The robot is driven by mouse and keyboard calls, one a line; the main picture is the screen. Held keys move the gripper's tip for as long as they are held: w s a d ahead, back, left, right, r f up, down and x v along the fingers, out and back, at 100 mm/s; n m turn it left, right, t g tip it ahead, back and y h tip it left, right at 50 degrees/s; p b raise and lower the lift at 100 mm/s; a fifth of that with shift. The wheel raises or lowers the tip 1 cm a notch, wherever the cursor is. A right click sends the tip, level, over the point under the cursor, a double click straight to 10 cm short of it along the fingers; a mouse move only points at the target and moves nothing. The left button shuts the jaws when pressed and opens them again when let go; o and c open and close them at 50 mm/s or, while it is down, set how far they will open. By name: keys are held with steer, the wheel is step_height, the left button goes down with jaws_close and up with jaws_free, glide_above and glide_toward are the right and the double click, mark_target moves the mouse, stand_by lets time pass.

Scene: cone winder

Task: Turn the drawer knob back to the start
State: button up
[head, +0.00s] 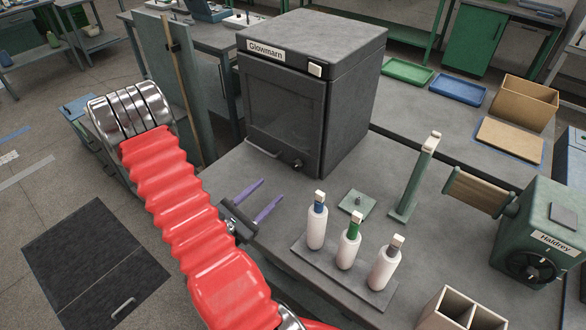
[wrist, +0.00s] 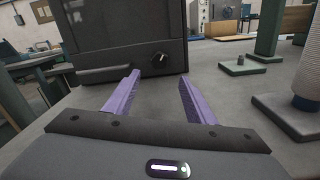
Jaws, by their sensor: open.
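A small dark knob with a light mark (head: 297,163) sits low on the front of the dark grey cabinet labelled Glowmarn (head: 350,95), right of a bar handle (head: 262,148). In the wrist view the knob (wrist: 160,58) lies just beyond and between my fingertips, its pale mark slanted. My gripper (head: 272,190) has two purple fingers, spread apart with nothing between them. It is above the bench in front of the cabinet, pointing toward the knob and apart from it. The wrist view also shows the open fingers (wrist: 158,78). The cabinet front looks closed.
The bench before the cabinet is clear.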

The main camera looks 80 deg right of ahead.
mark_target(295, 167)
steer(key=shift+x, duration=6.65)
steer(key=shift+c, duration=0.5)
steer(key=c, duration=0.9)
steer(key=shift+c, duration=0.2)
steer(key=shift+s+n, duration=0.1)
steer(key=shift+n, duration=2.8)
